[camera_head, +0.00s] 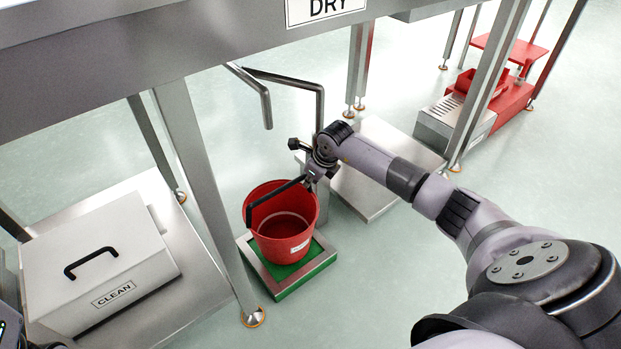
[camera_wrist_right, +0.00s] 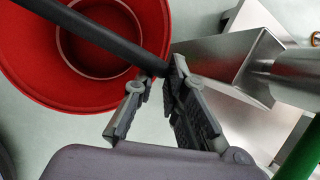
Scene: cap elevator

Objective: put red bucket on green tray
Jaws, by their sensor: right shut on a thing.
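The red bucket (camera_head: 281,238) stands upright in the head view, over the green tray (camera_head: 298,281), which has a grey metal rim. It overlaps the tray's back part in the picture; I cannot tell whether it rests on it or hangs just above. My right gripper (camera_head: 311,177) is at the bucket's upper right rim, shut on its dark handle (camera_head: 276,200). In the right wrist view, the gripper (camera_wrist_right: 160,82) closes on the handle bar (camera_wrist_right: 85,33), with the open red bucket (camera_wrist_right: 40,75) at upper left.
A table leg (camera_head: 207,185) stands just left of the bucket. Bent metal bars (camera_head: 290,78) hang behind it. A low metal platform (camera_head: 375,168) lies behind right. A white CLEAN box (camera_head: 100,260) sits at left. Red equipment (camera_head: 510,85) stands far right.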

